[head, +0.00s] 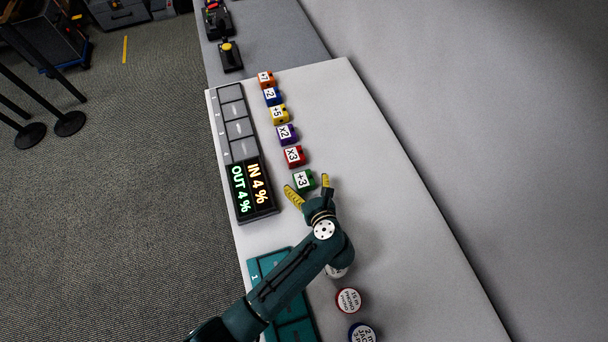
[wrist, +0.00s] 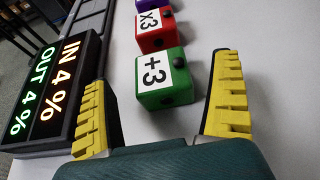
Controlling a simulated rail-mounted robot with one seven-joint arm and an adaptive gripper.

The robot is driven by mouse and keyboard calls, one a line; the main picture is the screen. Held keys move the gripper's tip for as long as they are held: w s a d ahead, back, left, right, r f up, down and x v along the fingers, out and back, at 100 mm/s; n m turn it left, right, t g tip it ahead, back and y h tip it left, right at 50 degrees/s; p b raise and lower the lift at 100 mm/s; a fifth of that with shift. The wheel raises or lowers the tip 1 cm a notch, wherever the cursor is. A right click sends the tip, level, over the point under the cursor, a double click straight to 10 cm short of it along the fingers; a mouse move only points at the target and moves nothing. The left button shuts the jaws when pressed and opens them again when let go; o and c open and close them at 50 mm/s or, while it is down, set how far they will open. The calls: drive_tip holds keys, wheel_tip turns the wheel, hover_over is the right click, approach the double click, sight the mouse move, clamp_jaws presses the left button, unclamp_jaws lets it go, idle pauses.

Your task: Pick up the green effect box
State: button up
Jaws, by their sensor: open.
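The green effect box (head: 304,180) carries a white label reading +3 and sits on the light table, nearest to my arm in a row of coloured boxes. My gripper (head: 310,188) is open, with its yellow fingers spread toward the green box. In the wrist view the green box (wrist: 164,80) lies between and slightly ahead of the two yellow fingers (wrist: 163,110), with gaps on both sides. The gripper holds nothing.
A red X3 box (head: 294,157) stands just beyond the green one, with purple, yellow, blue and orange boxes farther along. A lit IN/OUT display (head: 251,187) stands close at the left. Free table (head: 380,190) lies to the right.

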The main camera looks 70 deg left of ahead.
drive_tip(key=x, duration=0.2)
drive_tip(key=shift+a+f, duration=0.15)
drive_tip(key=shift+a, duration=0.25)
drive_tip(key=shift+d, duration=0.1)
drive_tip(key=shift+c, duration=0.3)
drive_tip(key=c, duration=1.2)
drive_tip(key=shift+c, duration=0.5)
